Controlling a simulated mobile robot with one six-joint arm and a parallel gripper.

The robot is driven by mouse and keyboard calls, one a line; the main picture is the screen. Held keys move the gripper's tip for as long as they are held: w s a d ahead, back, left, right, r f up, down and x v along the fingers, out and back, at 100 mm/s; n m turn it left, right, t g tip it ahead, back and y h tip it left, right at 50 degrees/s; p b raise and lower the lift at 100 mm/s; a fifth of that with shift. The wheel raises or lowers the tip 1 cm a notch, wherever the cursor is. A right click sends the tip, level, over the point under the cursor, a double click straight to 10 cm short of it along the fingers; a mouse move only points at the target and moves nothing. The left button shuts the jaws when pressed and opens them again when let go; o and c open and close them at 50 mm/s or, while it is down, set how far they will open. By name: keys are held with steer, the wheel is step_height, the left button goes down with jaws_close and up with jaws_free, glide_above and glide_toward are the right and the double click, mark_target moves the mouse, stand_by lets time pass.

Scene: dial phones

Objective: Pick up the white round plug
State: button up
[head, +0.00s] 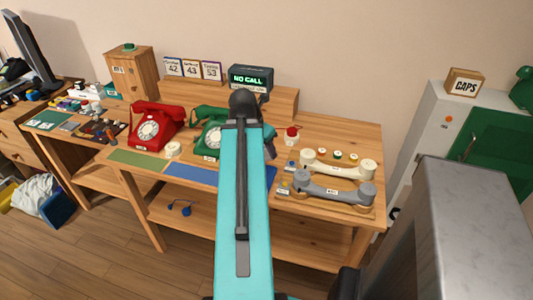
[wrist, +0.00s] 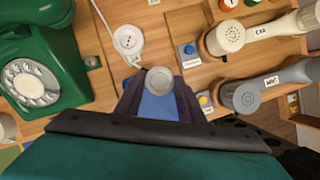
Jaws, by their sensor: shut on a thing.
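My gripper (wrist: 160,92) shows at the lower middle of the wrist view, its dark fingers shut on the white round plug (wrist: 159,79). The plug's pale grey-white round face points toward the camera between the fingertips. I cannot tell how high it is above the table. A white round socket-like piece (wrist: 128,40) with a white cord lies just beyond it, up and left. In the head view my arm hides the fingertips and the plug.
A green dial phone (wrist: 40,75) is close on the left; a red phone (head: 156,125) stands farther left. A cream handset (wrist: 262,32) and a grey handset (wrist: 272,82) lie on the right. A blue mat (head: 190,172) lies at the table's front. The NO CALL display (head: 250,77) stands behind.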

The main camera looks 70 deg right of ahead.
mark_target(266, 155)
steer(key=b, duration=0.7)
steer(key=shift+s+a+f, duration=0.1)
steer(key=shift+s+a, duration=0.05)
steer(key=shift+a, duration=0.15)
steer(key=a+b, duration=0.1)
steer(key=b, duration=0.3)
steer(key=a+b, duration=0.1)
steer(key=b, duration=0.3)
steer(key=shift+s, duration=0.35)
steer(key=shift+s+a+r, duration=0.1)
steer(key=shift+a+r, duration=0.1)
steer(key=shift+r, duration=0.05)
steer(key=shift+s+a+r+p, duration=0.1)
steer(key=shift+s+a+p, duration=0.15)
steer(key=shift+a, duration=0.25)
steer(key=shift+s+a+p, duration=0.1)
steer(key=shift+s+a, duration=0.1)
steer(key=shift+a, duration=0.3)
steer(key=shift+s, duration=0.1)
